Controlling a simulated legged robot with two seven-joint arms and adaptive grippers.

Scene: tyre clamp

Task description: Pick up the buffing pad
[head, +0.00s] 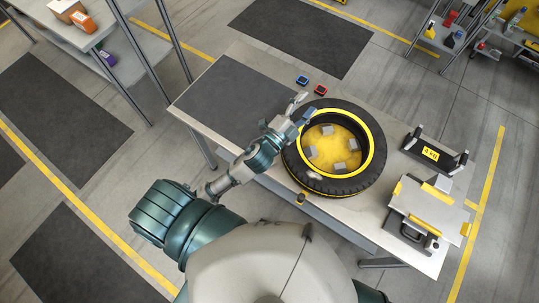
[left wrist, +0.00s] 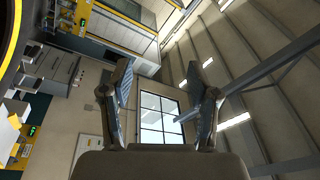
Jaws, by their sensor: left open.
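I cannot make out for certain which thing is the buffing pad. A small blue item (head: 302,80) and a small red item (head: 320,90) lie at the back of the table, just beyond the tyre. My left gripper (head: 301,104) is at the tyre's back left edge, nearer to me than both items. In the left wrist view my left gripper (left wrist: 161,80) has its two fingers apart with nothing between them. That view looks toward a wall and window and shows neither small item. My right gripper is not in view.
A black tyre with a yellow rim (head: 374,160) lies on the table (head: 228,135). A dark mat (head: 235,95) covers the table's left part and is clear. A black holder with a yellow label (head: 431,155) and a plate with yellow edges (head: 425,205) are at the right.

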